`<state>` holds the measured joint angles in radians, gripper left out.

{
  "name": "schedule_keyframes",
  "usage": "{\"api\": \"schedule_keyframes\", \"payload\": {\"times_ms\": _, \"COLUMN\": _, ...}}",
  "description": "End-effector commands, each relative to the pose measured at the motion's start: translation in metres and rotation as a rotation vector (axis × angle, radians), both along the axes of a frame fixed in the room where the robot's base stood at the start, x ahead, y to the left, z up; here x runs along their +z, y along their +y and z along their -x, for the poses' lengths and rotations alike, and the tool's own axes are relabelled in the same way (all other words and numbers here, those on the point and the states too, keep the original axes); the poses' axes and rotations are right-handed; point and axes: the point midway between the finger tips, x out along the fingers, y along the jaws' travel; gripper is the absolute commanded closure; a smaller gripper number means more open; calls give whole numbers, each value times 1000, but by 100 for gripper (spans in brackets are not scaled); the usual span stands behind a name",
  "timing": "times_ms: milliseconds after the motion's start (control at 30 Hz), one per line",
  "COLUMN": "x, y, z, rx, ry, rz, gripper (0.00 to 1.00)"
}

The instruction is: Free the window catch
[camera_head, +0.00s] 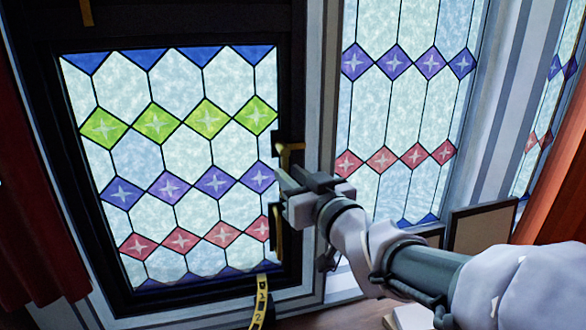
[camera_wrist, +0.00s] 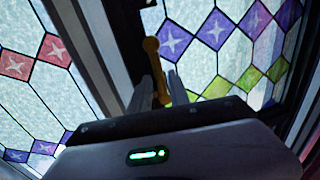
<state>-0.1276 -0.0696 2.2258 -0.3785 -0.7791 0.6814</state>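The window catch (camera_head: 290,150) is a brass fitting on the right edge of the dark-framed leaded window (camera_head: 292,60). In the wrist view its brass lever (camera_wrist: 153,62) runs down between my two fingers. My gripper (camera_head: 285,178) is at the catch, just below its upper part in the head view. In the wrist view my gripper (camera_wrist: 160,88) has one finger on each side of the lever's lower end, apart from each other. The fingers look open around the lever; I cannot tell whether either touches it. My gripper hides part of the catch in the head view.
A second brass piece (camera_head: 278,230) is lower on the same frame edge. A yellow measuring tape (camera_head: 260,300) hangs below the window. A dark red curtain (camera_head: 35,210) is at the left. A framed panel (camera_head: 480,228) stands at the right, behind my arm.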

Motion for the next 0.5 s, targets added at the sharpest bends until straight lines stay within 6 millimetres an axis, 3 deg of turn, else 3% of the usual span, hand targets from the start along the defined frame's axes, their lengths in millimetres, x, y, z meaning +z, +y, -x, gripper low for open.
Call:
{"api": "schedule_keyframes", "payload": {"times_ms": 200, "x": 0, "y": 12, "z": -24, "rx": 0, "ry": 1, "rz": 0, "gripper": 78}}
{"api": "schedule_keyframes", "payload": {"times_ms": 500, "x": 0, "y": 14, "z": -27, "rx": -1, "ry": -1, "rz": 0, "gripper": 78}}
